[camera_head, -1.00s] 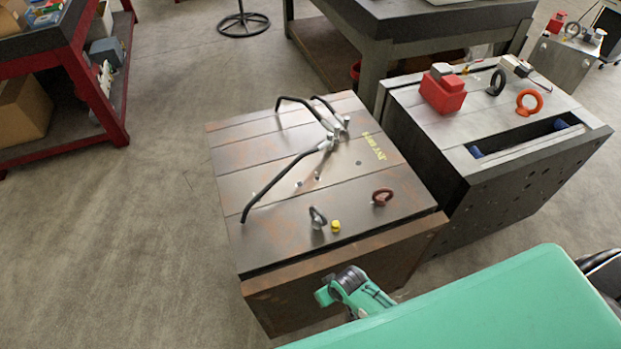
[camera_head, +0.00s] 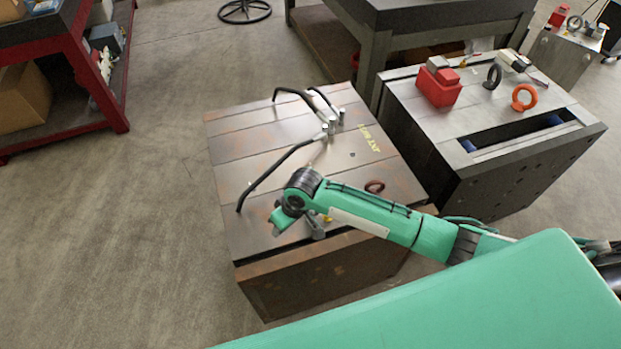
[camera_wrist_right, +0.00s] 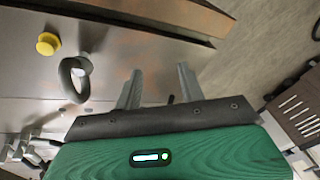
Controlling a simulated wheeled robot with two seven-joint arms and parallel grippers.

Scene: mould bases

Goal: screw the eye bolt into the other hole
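A dark grey eye bolt (camera_wrist_right: 75,78) stands on the rusty mould base (camera_head: 240,165), beside a yellow plug (camera_wrist_right: 47,43). My right gripper (camera_wrist_right: 160,68) is open and empty, low over the plate. In the right wrist view its two fingers are apart, right of the eye bolt and not around it. A small dark mark (camera_wrist_right: 171,100) shows between the fingers; I cannot tell if it is a hole. In the head view my right arm largely hides the grey bolt and plug. A red-brown eye bolt (camera_head: 374,187) stands behind my forearm. A dark hole (camera_head: 352,154) shows farther back.
Black bent bars with clamps (camera_head: 270,175) lie across the rusty base. A second grey mould base (camera_head: 410,95) on the right carries a red block (camera_head: 437,88), a black eye bolt (camera_head: 492,76) and an orange eye bolt (camera_head: 524,97). Open floor lies on the left.

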